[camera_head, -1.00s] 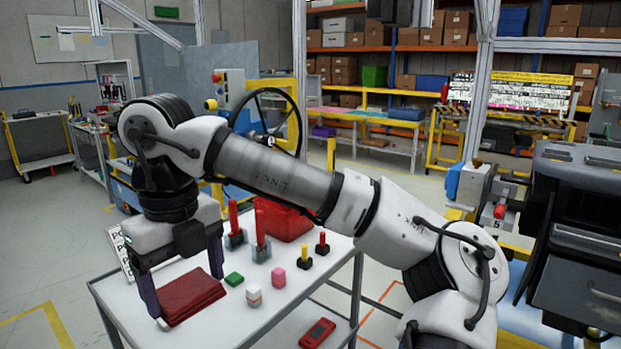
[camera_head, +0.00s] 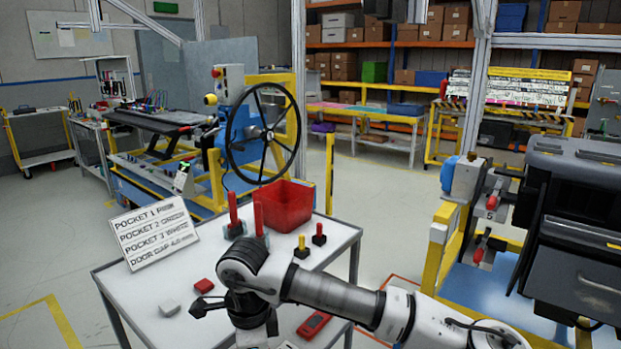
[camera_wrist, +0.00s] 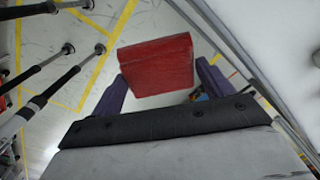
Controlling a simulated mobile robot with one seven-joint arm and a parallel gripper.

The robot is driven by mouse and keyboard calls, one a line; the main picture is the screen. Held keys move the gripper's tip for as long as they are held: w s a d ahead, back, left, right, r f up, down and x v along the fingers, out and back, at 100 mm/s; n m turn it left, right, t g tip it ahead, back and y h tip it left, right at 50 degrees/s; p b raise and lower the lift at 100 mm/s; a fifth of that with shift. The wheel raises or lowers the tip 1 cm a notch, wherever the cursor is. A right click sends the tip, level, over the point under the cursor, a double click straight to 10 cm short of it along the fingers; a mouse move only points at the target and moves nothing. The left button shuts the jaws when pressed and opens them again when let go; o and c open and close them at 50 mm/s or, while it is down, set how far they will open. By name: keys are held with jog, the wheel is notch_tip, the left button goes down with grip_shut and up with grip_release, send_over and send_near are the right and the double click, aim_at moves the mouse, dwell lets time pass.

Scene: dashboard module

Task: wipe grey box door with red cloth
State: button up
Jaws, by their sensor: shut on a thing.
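My gripper (camera_wrist: 161,72) is shut on the red cloth (camera_wrist: 155,63) in the wrist view. The cloth is a folded, block-like pad between the two purple fingers, with floor showing behind it. In the head view my wrist (camera_head: 250,272) is low, over the front of the table, and its fingers and the cloth are not visible. A dark grey box (camera_head: 580,190) stands at the right edge of the head view, with a flat panel and handle (camera_head: 598,283) on its front. I cannot tell for sure whether this panel is the door. The cloth is apart from the box.
A red handheld device (camera_head: 313,325) lies lower. Floor between table and box is partly clear.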

jog(key=w+d+f+n, duration=0.2)
jog(key=f+n, duration=0.3)
jog(key=f, duration=0.6)
jog(key=w+d+f+n, duration=0.3)
jog(key=d+f+n, duration=0.1)
jog(key=f, duration=0.7)
jog(key=w+d+f+n, duration=0.2)
jog(key=d+f+n, duration=0.2)
jog(key=f, duration=0.7)
jog(key=shift+w+f+n, duration=0.2)
jog(key=shift+w+n, duration=0.05)
jog(key=shift+n, duration=0.95)
